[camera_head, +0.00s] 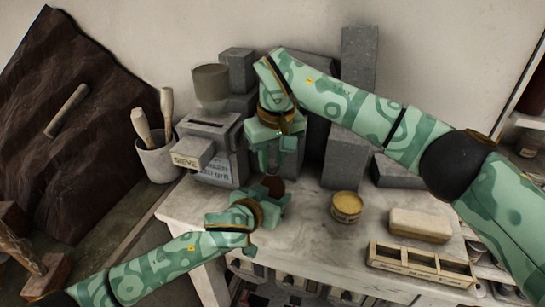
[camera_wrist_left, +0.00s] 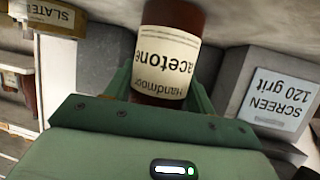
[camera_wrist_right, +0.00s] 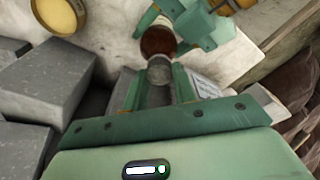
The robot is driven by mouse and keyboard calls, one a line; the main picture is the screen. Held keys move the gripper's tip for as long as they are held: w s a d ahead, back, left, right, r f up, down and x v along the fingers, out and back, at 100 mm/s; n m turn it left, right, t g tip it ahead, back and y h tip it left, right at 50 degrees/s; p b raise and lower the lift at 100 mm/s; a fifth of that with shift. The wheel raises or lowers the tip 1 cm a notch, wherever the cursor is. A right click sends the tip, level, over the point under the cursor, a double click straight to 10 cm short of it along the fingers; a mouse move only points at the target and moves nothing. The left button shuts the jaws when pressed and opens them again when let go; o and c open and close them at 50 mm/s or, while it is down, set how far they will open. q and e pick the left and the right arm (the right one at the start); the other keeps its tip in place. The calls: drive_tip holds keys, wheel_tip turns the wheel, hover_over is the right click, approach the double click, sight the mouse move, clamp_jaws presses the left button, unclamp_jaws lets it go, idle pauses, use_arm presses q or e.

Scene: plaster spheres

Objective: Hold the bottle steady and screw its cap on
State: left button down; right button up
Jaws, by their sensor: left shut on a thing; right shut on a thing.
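The brown bottle (camera_head: 273,185) stands near the bench's front left; its white label reads acetone, upside down, in the left wrist view (camera_wrist_left: 165,60). My left gripper (camera_head: 265,200) is shut around the bottle, with a finger on each side. My right gripper (camera_head: 273,160) points down from above the bottle. In the right wrist view it is shut on a small grey cap (camera_wrist_right: 159,70), and the bottle's brown top (camera_wrist_right: 158,41) shows just beyond the cap. I cannot tell whether cap and bottle neck touch. In the head view the cap is not clearly visible.
A yellow tin (camera_head: 347,206), a tan block (camera_head: 420,225) and a compartment tray (camera_head: 420,263) are right on the bench (camera_head: 300,235). Grey blocks (camera_head: 345,155) stand behind.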

drive_tip(key=o, duration=0.9)
drive_tip(key=shift+o, duration=0.2)
drive_tip(key=shift+r, duration=2.25)
drive_tip(key=shift+c, duration=0.4)
